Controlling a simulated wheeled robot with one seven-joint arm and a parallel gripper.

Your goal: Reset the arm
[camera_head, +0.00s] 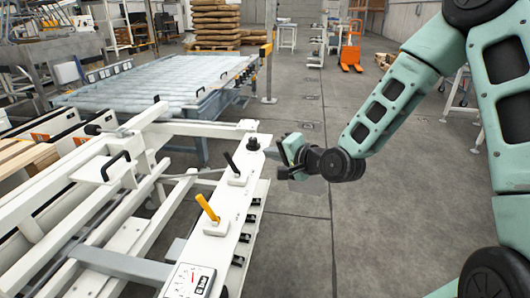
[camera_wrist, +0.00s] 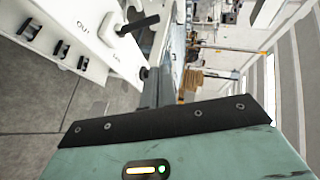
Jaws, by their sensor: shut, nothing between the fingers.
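My arm, pale green and black, reaches in from the right in the head view. My gripper (camera_head: 281,158) is shut and empty, held out beside the far end of a white control panel (camera_head: 213,247). It is close to the panel's black knob (camera_head: 253,143), but I cannot tell the exact gap.
The panel carries a yellow lever (camera_head: 207,208), a black lever (camera_head: 232,163) and a gauge (camera_head: 190,282). A roller conveyor (camera_head: 150,88) stands behind. Stacked sacks (camera_head: 215,22) and an orange pallet jack (camera_head: 351,55) are farther back. Grey floor (camera_head: 290,240) is clear right of the panel.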

